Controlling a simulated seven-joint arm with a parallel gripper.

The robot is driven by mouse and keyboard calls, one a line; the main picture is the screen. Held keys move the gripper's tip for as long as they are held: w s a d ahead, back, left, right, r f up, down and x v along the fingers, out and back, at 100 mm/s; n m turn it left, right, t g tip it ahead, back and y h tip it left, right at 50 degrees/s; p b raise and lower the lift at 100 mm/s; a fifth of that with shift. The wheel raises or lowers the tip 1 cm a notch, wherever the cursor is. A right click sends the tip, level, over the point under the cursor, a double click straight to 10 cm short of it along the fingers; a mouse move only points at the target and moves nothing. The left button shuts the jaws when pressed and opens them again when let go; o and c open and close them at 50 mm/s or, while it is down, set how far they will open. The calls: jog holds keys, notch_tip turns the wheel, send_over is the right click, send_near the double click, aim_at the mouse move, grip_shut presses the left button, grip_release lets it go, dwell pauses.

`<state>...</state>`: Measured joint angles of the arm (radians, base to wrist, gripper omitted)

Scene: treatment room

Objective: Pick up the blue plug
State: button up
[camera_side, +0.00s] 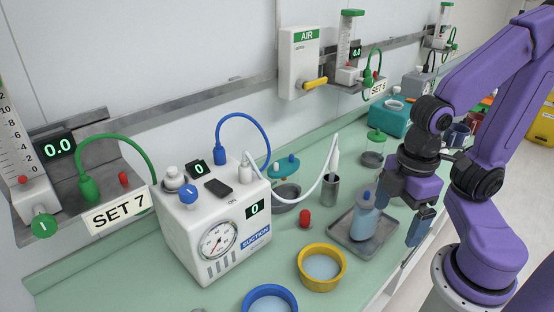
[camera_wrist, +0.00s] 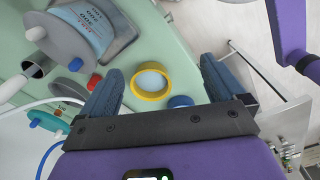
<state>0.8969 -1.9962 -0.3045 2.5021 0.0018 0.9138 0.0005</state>
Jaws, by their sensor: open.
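The blue plug (camera_side: 220,155) stands upright at the top of the white suction unit (camera_side: 205,240) in the side view, with a blue hose (camera_side: 245,117) arching from it. Whether it is seated in a socket is too small to tell. In the wrist view only part of the blue hose (camera_wrist: 49,155) shows at the lower left; the plug is not visible there. My gripper (camera_side: 420,228) is open and empty, to the right of the suction unit, beside the metal tray (camera_side: 350,244). Its two fingers are spread apart in the wrist view (camera_wrist: 161,66). It is well away from the plug.
A bottle (camera_side: 364,218) stands on the tray. A yellow bowl (camera_side: 321,285), blue bowl (camera_side: 270,292), red stopper (camera_side: 304,218) and metal cup (camera_side: 330,190) stand between gripper and unit. A white hose (camera_side: 300,200) loops there. A green plug (camera_side: 88,188) is at the left wall.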

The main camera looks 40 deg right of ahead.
jog(key=c, duration=0.7)
